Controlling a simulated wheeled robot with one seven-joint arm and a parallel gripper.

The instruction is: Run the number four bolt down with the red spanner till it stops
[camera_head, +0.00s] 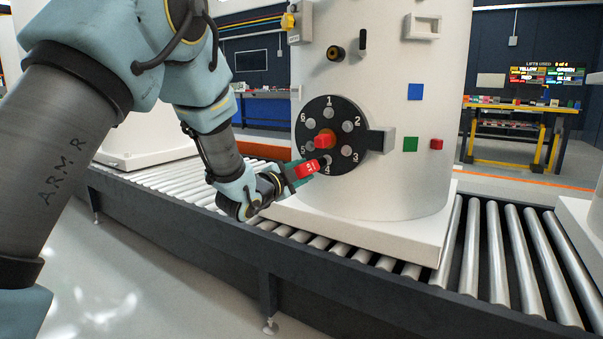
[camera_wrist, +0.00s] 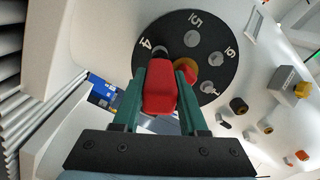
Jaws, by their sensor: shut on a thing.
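The red spanner (camera_head: 306,170) is held in my gripper (camera_head: 292,174), with its far end at the number four place, low on the black round plate (camera_head: 336,172). The wrist view shows the spanner's red body (camera_wrist: 160,88) between the two green fingers of my gripper (camera_wrist: 160,95). A grey round end (camera_wrist: 162,38) shows beyond the red body beside the figure 4. The number four bolt (camera_head: 326,160) is largely covered; I cannot tell whether the spanner is seated on it or how far down it is.
A red knob (camera_head: 325,140) stands out from the plate's centre, close beside the spanner. Other bolts ring it. The white tank (camera_head: 410,100) stands on the roller conveyor (camera_head: 500,260).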

